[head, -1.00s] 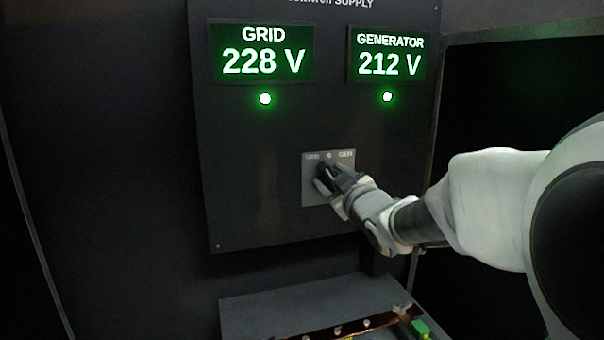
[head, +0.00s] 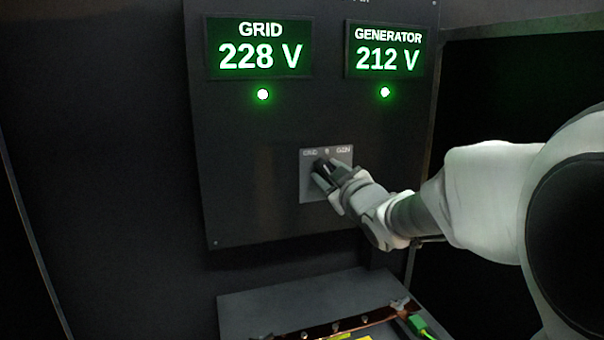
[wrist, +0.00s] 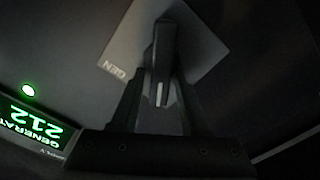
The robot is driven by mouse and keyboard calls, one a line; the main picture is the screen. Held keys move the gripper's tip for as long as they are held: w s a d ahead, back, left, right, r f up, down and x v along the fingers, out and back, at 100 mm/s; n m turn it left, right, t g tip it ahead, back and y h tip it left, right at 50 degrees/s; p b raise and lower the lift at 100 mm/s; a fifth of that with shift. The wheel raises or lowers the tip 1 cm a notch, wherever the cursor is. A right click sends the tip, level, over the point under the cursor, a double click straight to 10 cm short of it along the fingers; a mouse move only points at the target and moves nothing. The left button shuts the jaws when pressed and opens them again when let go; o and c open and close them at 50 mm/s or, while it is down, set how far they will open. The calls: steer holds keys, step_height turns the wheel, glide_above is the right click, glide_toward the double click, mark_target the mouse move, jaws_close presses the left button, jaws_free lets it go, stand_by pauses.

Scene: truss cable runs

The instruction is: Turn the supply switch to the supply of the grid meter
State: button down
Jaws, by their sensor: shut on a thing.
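The supply switch is a dark knob on a light grey plate (head: 308,184) low on the dark panel. The plate is marked GRID at left, a middle mark, and GEN at right. My gripper (head: 322,172) is at the plate, shut on the knob (wrist: 164,50), which also shows between my fingers in the wrist view. My fingers partly hide the knob in the head view, so its exact pointing is hard to read. The grid meter (head: 259,47) reads 228 V and the generator meter (head: 386,50) reads 212 V.
A green lamp is lit under the grid meter (head: 263,94) and another under the generator meter (head: 385,92). A grey box (head: 250,308) with a copper bar (head: 340,327) and a green connector (head: 418,325) sits below the panel. The panel face left of the plate is clear.

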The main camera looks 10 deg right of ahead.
steer(key=shift+d+f, duration=0.1)
steer(key=shift+f, duration=0.2)
steer(key=shift+f+n+b, duration=0.25)
steer(key=shift+n+b, duration=0.35)
steer(key=shift+b, duration=0.6)
steer(key=shift+n+b, duration=0.6)
steer(key=c, duration=0.7)
jaws_free()
steer(key=shift+r, duration=0.15)
